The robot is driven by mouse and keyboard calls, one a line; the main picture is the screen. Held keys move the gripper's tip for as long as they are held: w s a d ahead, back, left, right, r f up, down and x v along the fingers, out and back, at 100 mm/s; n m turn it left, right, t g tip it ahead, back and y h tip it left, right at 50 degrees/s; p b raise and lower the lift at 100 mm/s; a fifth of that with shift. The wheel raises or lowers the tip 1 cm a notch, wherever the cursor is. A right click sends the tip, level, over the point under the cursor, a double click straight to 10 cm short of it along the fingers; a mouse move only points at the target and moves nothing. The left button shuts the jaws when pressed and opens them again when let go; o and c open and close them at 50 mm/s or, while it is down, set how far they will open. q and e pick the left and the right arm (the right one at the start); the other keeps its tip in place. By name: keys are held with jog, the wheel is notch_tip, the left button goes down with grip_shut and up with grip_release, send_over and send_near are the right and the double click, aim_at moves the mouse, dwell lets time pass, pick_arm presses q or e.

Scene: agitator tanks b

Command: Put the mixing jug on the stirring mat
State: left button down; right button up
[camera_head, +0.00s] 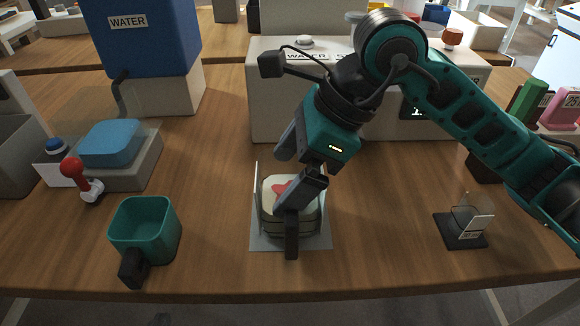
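A squarish jug (273,226) with a dark body, cream and red inside or on top, and a black handle (291,240) toward the front stands upright at the table's middle. It is on a thin grey mat (318,243) with thin upright pieces at its sides. My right gripper (295,180) is just above and behind the handle, its two fingers spread with a gap between them. The fingers hide part of the jug's top; I cannot tell whether one touches it. My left gripper is not in view.
A teal jug (146,226) with a black handle stands front left. A grey block with a blue pad (110,143) and a red-knobbed lever (83,181) are behind it. A blue water tank (150,45) and white box (270,105) stand at the back. A small clear cup (467,217) stands right.

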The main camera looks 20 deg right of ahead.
jog(key=shift+r, duration=0.25)
pick_arm(q)
jog(key=shift+s+a+r+p, duration=0.3)
jog(key=shift+a+r+p, duration=0.1)
jog(key=shift+p, duration=0.55)
pick_arm(e)
jog(key=v, duration=1.2)
pick_arm(q)
jog(key=shift+d, duration=0.1)
